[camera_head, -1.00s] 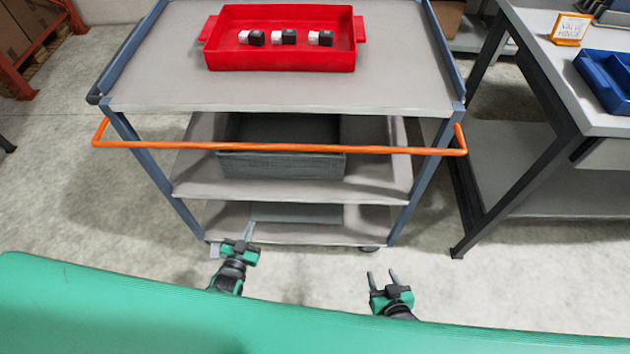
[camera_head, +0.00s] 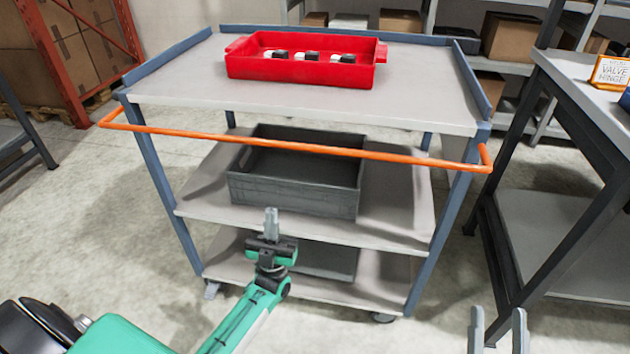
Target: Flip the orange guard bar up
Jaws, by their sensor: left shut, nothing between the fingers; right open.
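The orange guard bar (camera_head: 300,148) runs across the front of the grey cart, below the edge of its top shelf (camera_head: 190,92). Its ends bend back to the cart's front posts. My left gripper (camera_head: 271,218) is shut and empty. It shows below the bar, in front of the lower shelves, and does not touch the bar. My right gripper (camera_head: 496,328) is open and empty at the bottom right edge, well below the bar's right end. Only its fingers show.
A red tray (camera_head: 300,68) with several black-and-white pieces stands on the top shelf. A dark grey crate (camera_head: 290,190) sits on the middle shelf. A workbench (camera_head: 590,95) with an orange-framed sign (camera_head: 612,72) stands at the right. Racks with boxes stand behind.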

